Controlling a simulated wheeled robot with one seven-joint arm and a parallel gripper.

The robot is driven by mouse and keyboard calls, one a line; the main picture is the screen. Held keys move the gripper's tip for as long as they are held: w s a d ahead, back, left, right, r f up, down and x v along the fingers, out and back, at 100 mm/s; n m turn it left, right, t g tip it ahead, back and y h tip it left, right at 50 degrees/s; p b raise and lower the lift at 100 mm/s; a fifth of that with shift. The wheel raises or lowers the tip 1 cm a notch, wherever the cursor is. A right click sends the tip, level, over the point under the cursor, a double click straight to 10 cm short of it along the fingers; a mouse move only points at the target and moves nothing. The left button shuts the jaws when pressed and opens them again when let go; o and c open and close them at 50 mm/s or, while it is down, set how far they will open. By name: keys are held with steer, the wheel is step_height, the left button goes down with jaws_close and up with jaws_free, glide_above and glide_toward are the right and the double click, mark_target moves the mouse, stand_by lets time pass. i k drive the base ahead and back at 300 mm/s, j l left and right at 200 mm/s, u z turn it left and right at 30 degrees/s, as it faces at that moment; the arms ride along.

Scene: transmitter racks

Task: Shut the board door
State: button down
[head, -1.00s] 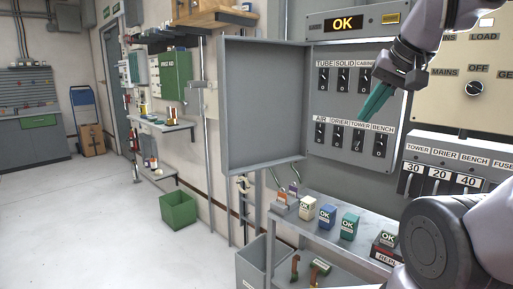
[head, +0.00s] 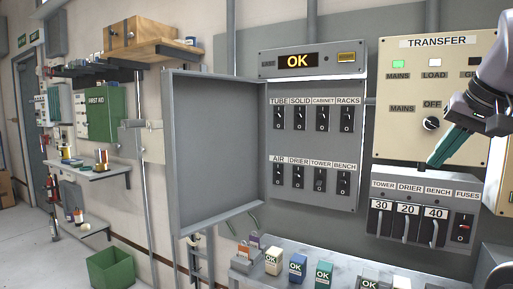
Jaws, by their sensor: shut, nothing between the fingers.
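The board door (head: 213,150) is a grey panel with a raised rim, hinged at the left of the switch board (head: 313,146). It stands wide open, swung out to the left, with its hollow inner side in view. The board shows two rows of black switches, labelled TUBE, SOLID, CABINET, RACKS above and AIR, DRIER, TOWER, BENCH below. My gripper (head: 433,164) has teal fingers and is shut and empty. It is in front of the transfer panel, right of the board and well apart from the door.
The transfer panel (head: 436,90) and the fuse box (head: 424,212) with three levers are right of the board. A lit OK display (head: 299,61) sits above it. A shelf (head: 330,262) with small OK-marked boxes runs below. A green bin (head: 110,267) stands on the floor at left.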

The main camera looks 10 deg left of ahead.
mark_target(215, 126)
steer(key=j+z, duration=0.3)
steer(key=j, duration=0.3)
steer(key=j+z, duration=0.3)
steer(key=j, duration=0.25)
steer(key=k+j+z, duration=0.15)
steer(key=j+z, duration=0.15)
steer(key=j, duration=0.25)
steer(key=k+j, duration=0.1)
steer(key=j, duration=0.35)
steer(key=k+j+z, duration=0.1)
steer(key=j, duration=0.3)
steer(key=k+j, duration=0.15)
steer(key=j, duration=0.3)
steer(key=k+j, duration=0.1)
steer(key=j, duration=0.3)
steer(key=k+j+z, duration=0.1)
steer(key=j, duration=0.3)
steer(key=k+j, duration=0.15)
steer(key=j, duration=0.3)
steer(key=k+j+z, duration=0.1)
steer(key=j, duration=0.3)
steer(key=k, duration=0.05)
